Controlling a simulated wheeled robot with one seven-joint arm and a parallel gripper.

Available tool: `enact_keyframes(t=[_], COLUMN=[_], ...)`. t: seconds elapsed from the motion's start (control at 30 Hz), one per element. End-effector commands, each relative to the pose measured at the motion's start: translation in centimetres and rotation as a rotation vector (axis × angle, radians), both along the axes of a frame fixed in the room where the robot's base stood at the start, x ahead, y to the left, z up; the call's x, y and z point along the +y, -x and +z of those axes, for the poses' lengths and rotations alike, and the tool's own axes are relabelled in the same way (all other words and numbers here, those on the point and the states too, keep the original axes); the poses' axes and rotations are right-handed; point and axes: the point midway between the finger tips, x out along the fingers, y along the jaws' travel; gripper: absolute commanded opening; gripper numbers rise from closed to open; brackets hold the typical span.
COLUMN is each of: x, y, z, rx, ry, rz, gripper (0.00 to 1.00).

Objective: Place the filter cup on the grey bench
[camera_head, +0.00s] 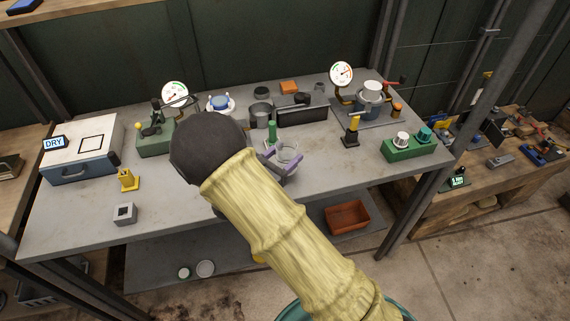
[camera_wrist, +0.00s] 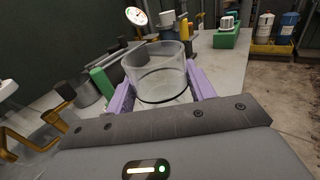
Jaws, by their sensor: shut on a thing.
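The filter cup (camera_head: 289,153) is a clear, round, open-topped vessel. It is upright over the front middle of the grey bench (camera_head: 320,172) in the head view. My gripper (camera_head: 283,160) has purple fingers, shut on the cup from both sides. In the wrist view the cup (camera_wrist: 158,72) stands between the two purple fingers (camera_wrist: 160,88), with a dark ring near its bottom. My forearm hides part of the bench in the head view. I cannot tell whether the cup's base touches the bench top.
A white DRY box (camera_head: 80,150) is at left. Bench between cup and green block is clear.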

Motion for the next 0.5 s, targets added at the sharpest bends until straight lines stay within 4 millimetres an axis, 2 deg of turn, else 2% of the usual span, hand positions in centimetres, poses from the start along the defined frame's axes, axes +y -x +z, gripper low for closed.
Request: enact_keyframes(t=[0.17,0.5], x=[0.0,0.0], y=[0.0,0.0], z=[-0.1,-3.7], rx=[0.0,0.002], ry=[0.0,0.001], rz=[0.0,0.0], gripper=[0.27,0.27])
